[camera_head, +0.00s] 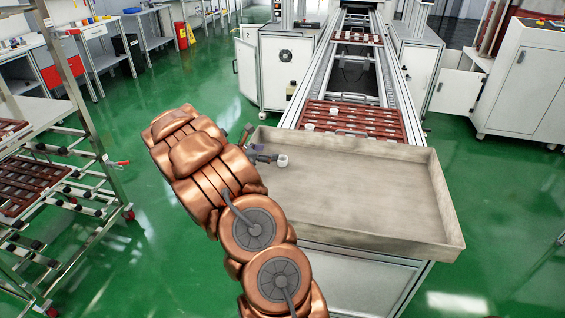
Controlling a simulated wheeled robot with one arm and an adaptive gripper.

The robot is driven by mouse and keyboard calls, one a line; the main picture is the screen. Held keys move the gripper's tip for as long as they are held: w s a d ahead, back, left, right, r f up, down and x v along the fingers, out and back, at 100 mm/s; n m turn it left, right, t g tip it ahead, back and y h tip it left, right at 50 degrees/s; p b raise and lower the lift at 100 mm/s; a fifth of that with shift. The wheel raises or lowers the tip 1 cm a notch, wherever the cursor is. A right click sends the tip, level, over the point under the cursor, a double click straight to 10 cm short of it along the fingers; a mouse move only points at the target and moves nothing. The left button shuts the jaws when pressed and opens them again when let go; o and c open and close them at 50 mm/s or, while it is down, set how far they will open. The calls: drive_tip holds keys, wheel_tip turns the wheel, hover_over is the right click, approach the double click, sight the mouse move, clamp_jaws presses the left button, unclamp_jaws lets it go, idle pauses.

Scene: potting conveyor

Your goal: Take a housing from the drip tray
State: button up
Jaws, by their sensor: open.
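The drip tray (405,238) is a wide, shallow, beige-grey tray at the front end of the conveyor. A small white housing (283,161) is at its far left, close to the left wall. My gripper (260,147) is open at that corner, just left of the housing, mostly hidden behind my copper-coloured arm. The housing looks apart from the fingers, but I cannot tell the exact gap. Two more small white pieces, which look like housings, are on the red carrier (375,124) behind the tray: one nearer (308,127), one farther (333,111).
The conveyor (394,83) runs away behind the tray, with another red carrier (357,38) farther along. White cabinets (286,62) flank it. A rack (82,140) with red trays stands at the left. The rest of the drip tray looks empty.

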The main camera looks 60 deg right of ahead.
sight(285, 157)
drive_tip(key=f, duration=0.2)
drive_tip(key=d+f, duration=0.1)
drive_tip(key=f, duration=0.1)
drive_tip(key=shift+s+d, duration=0.15)
drive_tip(key=shift+p+x, duration=0.75)
drive_tip(key=shift+x, duration=2.25)
drive_tip(key=shift+f, duration=0.1)
drive_tip(key=c, duration=0.9)
